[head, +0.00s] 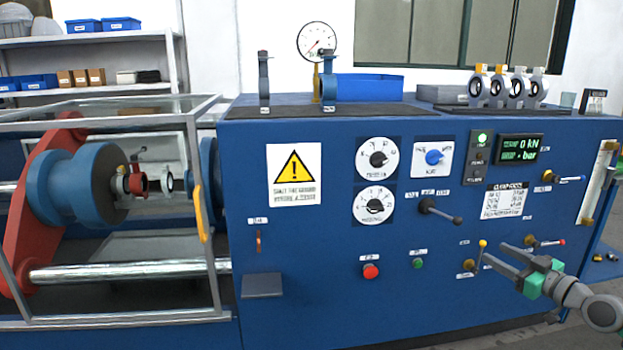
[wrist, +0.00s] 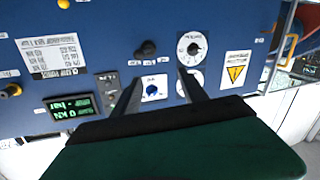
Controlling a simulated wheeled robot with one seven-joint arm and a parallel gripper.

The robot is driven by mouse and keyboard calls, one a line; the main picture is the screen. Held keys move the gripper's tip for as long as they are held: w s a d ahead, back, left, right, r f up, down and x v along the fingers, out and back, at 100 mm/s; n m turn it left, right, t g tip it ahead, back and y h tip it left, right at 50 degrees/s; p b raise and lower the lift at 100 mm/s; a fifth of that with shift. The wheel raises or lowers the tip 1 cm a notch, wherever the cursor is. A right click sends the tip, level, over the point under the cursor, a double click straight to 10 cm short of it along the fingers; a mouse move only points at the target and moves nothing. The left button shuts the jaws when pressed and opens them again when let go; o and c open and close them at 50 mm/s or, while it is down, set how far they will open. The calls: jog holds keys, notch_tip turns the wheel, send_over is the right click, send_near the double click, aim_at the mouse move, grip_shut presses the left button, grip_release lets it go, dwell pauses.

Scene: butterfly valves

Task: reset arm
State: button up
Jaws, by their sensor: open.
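My gripper (head: 496,252) is at the right of the head view, in front of the lower right part of the blue control panel (head: 330,250). Its two grey fingers point left toward the panel and stand apart, with nothing between them. The wrist view shows the fingers (wrist: 160,85) spread, with the panel upside down beyond them. The blue knob (wrist: 153,90) appears between the fingers there, and it also shows in the head view (head: 433,157). I cannot tell whether a finger touches the panel.
A yellow-tipped lever (head: 480,252) and a red-tipped lever (head: 545,242) are close to the fingers. A black-handled lever (head: 440,211) sticks out further left. A framed test rig (head: 110,200) stands at the left. Several valves (head: 505,88) stand on top.

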jog(key=w+a+r+m+g+h+p, duration=0.1)
jog(key=w+a+r+g+p, duration=0.15)
jog(key=a+r+p, duration=0.5)
jog(key=w+a+r+g+p, duration=0.1)
jog(key=a+r+g+p, duration=0.25)
jog(key=a, duration=0.75)
jog(key=s+a+r+m+g+h+p, duration=0.1)
jog(key=s+a+r+p, duration=0.2)
jog(key=a+p, duration=0.15)
jog(key=s+a+r+m+g+h+p, duration=0.1)
jog(key=s+a+r+p, duration=0.25)
jog(key=a, duration=0.25)
jog(key=s+a+m+g+h+p, duration=0.1)
jog(key=s+p, duration=0.4)
jog(key=s, duration=0.7)
jog(key=s+a+m+g+h+p, duration=0.2)
jog(key=s+a+g+p, duration=0.2)
jog(key=s, duration=0.9)
jog(key=shift+s+a+p, duration=0.3)
jog(key=shift+a+p, duration=0.2)
jog(key=shift+a, duration=0.6)
jog(key=shift+r, duration=0.1)
